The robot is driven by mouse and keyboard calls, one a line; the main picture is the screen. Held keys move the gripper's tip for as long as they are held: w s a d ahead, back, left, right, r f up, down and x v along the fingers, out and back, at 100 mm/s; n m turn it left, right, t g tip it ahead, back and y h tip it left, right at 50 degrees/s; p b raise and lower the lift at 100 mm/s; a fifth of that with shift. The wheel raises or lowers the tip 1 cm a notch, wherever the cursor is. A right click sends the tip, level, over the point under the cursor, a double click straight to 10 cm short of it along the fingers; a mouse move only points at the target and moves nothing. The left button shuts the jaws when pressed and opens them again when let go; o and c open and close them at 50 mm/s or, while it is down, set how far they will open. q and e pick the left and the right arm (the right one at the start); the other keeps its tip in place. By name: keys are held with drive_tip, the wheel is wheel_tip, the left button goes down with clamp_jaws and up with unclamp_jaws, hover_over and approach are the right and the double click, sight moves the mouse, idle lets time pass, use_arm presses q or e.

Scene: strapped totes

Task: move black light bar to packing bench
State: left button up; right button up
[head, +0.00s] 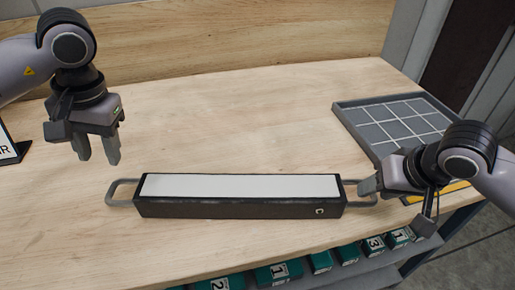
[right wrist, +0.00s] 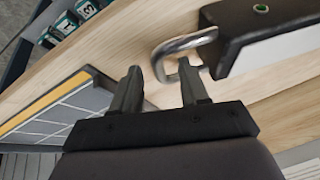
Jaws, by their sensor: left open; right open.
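The black light bar (head: 240,208) lies flat on the wooden bench, with a white panel on top and a grey loop handle at each end. Its right end and right handle (right wrist: 186,48) show in the right wrist view. My left gripper (head: 97,158) is open and empty above the bench, up and left of the bar's left handle (head: 118,193). My right gripper (head: 370,187) is open at the bar's right handle. In the right wrist view its fingertips (right wrist: 162,75) are close to the handle, one beside the loop's end; I cannot tell whether they touch.
A grey gridded tray (head: 398,122) lies at the bench's right, near my right arm. Several green numbered boxes (head: 279,272) sit on a shelf below the front edge. A dark sign (head: 10,148) stands at the far left. The bench behind the bar is clear.

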drive_tip(key=v, duration=0.9)
drive_tip(key=shift+s+r, duration=0.15)
drive_tip(key=shift+r, duration=0.1)
